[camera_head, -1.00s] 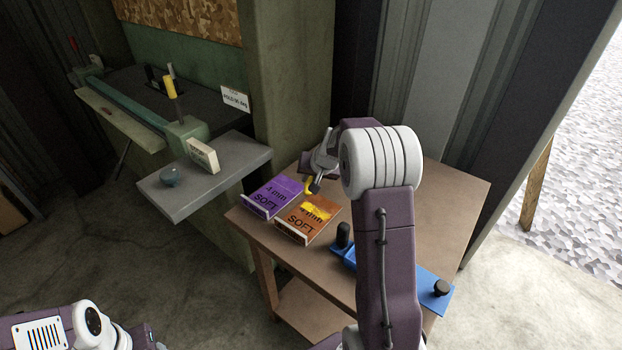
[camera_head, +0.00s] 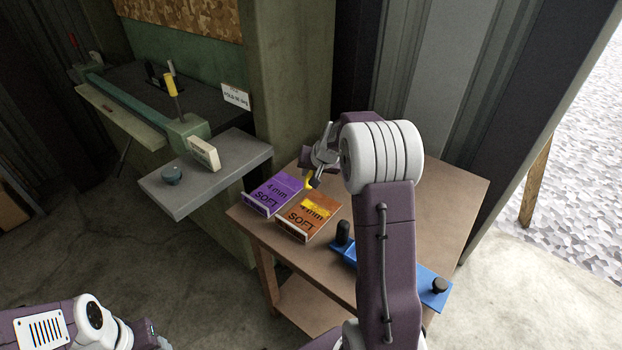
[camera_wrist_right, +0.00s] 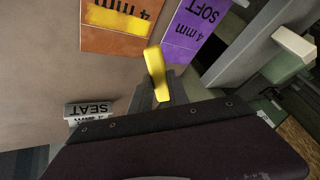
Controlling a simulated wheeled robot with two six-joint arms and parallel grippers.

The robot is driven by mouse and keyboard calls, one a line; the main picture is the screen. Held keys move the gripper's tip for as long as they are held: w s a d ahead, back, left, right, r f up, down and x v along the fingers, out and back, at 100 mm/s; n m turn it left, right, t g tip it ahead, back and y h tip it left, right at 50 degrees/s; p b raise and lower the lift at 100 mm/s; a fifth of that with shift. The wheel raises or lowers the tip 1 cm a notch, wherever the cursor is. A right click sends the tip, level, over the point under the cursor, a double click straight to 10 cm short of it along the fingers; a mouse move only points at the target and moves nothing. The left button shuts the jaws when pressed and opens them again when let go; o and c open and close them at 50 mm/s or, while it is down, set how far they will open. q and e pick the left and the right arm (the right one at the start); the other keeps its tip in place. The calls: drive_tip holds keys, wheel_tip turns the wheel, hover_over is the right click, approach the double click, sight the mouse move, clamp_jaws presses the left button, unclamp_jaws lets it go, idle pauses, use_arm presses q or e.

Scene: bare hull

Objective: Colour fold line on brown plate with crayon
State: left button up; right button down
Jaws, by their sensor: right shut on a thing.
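The brown plate (camera_head: 316,226), marked "4 mm SOFT", lies on the small brown table. A yellow band (camera_head: 319,211) crosses its far part; the band also shows in the right wrist view (camera_wrist_right: 115,19), running across most of the plate. My right gripper (camera_head: 316,168) is shut on a yellow crayon (camera_wrist_right: 155,70), which points out past the fingers. The crayon's tip is by the plate's far edge, close to one end of the band; I cannot tell whether it touches. Of my left arm only links show at the lower left; its gripper is out of frame.
A purple plate (camera_head: 272,193) lies just left of the brown one. A blue fixture with black knobs (camera_head: 432,290) is on the table's near right, partly behind my arm.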

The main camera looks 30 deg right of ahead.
drive_tip(key=shift+f+b, duration=2.45)
drive_tip(key=shift+f, duration=0.3)
drive_tip(key=shift+f+b, duration=0.65)
